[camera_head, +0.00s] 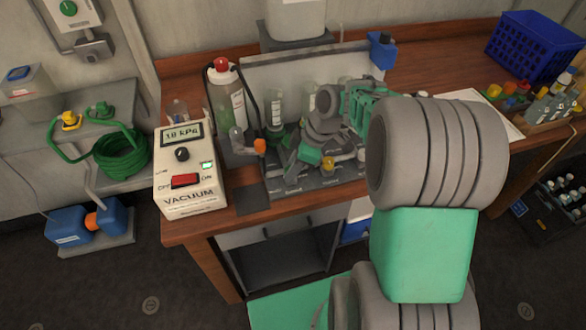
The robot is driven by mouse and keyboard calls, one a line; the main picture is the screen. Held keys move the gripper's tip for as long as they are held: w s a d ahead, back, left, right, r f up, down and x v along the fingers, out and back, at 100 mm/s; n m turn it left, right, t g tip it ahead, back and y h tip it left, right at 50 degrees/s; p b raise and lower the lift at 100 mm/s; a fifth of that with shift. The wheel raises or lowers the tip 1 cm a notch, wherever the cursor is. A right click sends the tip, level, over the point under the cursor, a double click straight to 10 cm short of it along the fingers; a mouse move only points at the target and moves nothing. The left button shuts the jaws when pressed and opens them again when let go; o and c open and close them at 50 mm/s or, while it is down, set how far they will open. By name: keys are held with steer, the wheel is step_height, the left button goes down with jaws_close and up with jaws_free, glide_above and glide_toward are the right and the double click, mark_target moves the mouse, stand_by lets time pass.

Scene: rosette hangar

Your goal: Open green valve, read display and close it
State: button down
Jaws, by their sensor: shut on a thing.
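The vacuum unit (188,172) stands at the table's left end. Its lit display (181,134) seems to read 18 kPa, and a small green lamp is lit beside its red switch. My gripper (293,167) reaches down to the valve panel (268,195) right of the unit. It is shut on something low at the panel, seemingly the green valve. My wrist and fingers hide most of the valve, so its handle angle cannot be told. An orange-tipped valve (260,146) is left of my gripper and a yellow knob (327,163) is right of it.
A blue crate (532,45) and a tray of small items (548,110) are at the right. A coiled green hose (121,153) lies at the left. My arm covers the table's right front.

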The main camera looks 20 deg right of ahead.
steer(key=shift+s+m+t+h+b, duration=0.1)
steer(key=shift+m+t+h+b, duration=0.2)
steer(key=shift+m, duration=0.8)
steer(key=shift+m+t+h+b, duration=0.2)
steer(key=shift+m+t+b, duration=0.2)
steer(key=shift+m, duration=0.7)
steer(key=c, duration=1.1)
jaws_free()
steer(key=shift+o, duration=0.2)
steer(key=v, duration=0.7)
steer(key=shift+r, duration=0.35)
steer(key=shift+s, duration=0.15)
